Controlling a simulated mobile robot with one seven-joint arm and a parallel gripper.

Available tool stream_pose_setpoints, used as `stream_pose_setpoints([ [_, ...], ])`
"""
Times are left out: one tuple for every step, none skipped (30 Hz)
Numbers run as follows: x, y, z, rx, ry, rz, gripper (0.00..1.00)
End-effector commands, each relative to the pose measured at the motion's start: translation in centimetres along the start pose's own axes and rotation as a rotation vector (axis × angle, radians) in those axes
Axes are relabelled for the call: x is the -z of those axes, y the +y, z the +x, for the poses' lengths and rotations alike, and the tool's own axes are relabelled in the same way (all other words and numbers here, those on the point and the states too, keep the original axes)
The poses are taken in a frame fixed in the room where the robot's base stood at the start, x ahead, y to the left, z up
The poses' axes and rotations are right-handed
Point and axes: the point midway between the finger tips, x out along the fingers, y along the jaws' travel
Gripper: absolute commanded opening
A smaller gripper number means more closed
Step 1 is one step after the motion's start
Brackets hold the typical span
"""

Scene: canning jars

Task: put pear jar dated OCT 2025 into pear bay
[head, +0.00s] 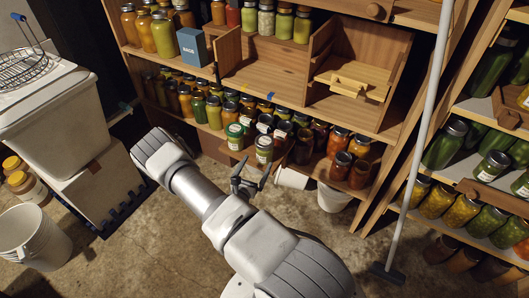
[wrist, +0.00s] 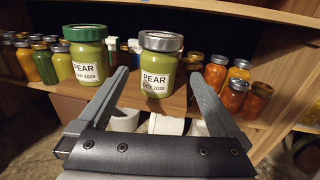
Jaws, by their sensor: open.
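The pear jar with a silver lid (wrist: 158,80) holds pale green contents, and its label reads PEAR and OCT, with the year small. It stands on a wooden shelf and also shows in the head view (head: 264,152). To its left stands a green-lidded pear jar (wrist: 86,58), apparently with a different month. My gripper (head: 250,178) is open and empty in front of the shelf. In the wrist view its fingers (wrist: 159,74) point toward the silver-lidded jar, which appears between them, apart from both. No marking shows which bay is the pear bay.
Above is an empty wooden bay (head: 268,72); right of it, another holds a small wooden rack (head: 350,86). Orange jars (wrist: 232,95) stand right of the silver-lidded jar. A white bucket (head: 333,197) is on the floor below. A pale pole (head: 420,150) stands at right.

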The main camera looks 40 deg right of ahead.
Motion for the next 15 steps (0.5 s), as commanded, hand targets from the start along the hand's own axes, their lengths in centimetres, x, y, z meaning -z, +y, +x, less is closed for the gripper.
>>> stream_pose_setpoints([
  [0.2,-0.1,1.1,0.003,-0.002,0.002,1.00],
  [0.1,-0.1,1.6,0.003,-0.003,0.001,1.00],
  [0.1,0.0,2.2,0.002,-0.002,0.002,1.00],
  [0.1,0.0,2.5,0.002,-0.002,0.002,1.00],
  [0.1,0.0,2.9,0.002,-0.002,0.002,1.00],
  [0.1,0.0,3.2,0.001,-0.001,0.002,1.00],
  [0.1,0.0,3.4,0.001,0.000,0.001,1.00],
  [0.0,0.0,3.5,0.000,0.000,0.001,1.00],
  [0.0,0.0,3.7,0.000,0.000,0.000,1.00],
  [0.1,0.0,3.9,0.001,-0.001,0.000,1.00],
  [0.1,0.0,4.1,0.001,-0.001,0.001,1.00],
  [0.2,0.0,4.6,0.002,-0.001,0.001,1.00],
  [0.3,0.0,5.0,0.003,-0.002,0.001,1.00],
  [0.4,0.0,5.5,0.003,-0.003,0.002,1.00],
  [0.5,0.0,6.2,0.003,-0.003,0.003,1.00],
])
